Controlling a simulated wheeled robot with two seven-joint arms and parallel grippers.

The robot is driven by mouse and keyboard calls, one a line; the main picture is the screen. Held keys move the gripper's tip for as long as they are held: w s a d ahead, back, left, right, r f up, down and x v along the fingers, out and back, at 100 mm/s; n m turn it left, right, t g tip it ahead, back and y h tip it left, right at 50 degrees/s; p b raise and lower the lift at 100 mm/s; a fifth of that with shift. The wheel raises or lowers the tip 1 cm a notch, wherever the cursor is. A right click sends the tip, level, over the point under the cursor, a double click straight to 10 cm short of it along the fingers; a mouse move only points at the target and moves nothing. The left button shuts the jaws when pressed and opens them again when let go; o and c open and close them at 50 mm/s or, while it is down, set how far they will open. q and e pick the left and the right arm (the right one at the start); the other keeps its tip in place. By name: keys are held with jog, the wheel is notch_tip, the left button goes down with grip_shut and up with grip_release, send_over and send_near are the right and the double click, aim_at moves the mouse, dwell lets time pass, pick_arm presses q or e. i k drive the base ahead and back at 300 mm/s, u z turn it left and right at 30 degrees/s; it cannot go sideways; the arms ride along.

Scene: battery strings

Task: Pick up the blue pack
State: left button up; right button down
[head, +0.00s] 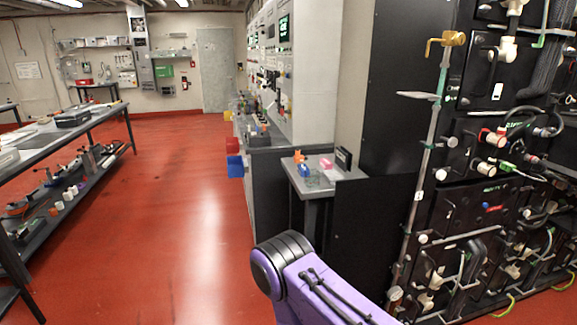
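A small blue object (304,170), which may be the blue pack, sits on a small grey table (333,182) right of the middle of the head view. It is too small to make out in detail. An orange item stands right behind it and a pink block (326,162) lies to its right. Neither of my grippers is in view. Only a purple and black link of one of my arms shows at the bottom, apart from the table.
A black panel (375,235) stands right of the small table, beside a tall black equipment rack (490,150). A long bench (75,130) runs along the left. Blue bins (235,166) hang beside the back counter. The red floor (190,210) between is clear.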

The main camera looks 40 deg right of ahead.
aim_at(301, 167)
jog(key=z, duration=0.2)
jog(key=i, duration=0.95)
jog(key=z, duration=1.3)
jog(key=i, duration=0.75)
jog(key=z, duration=0.95)
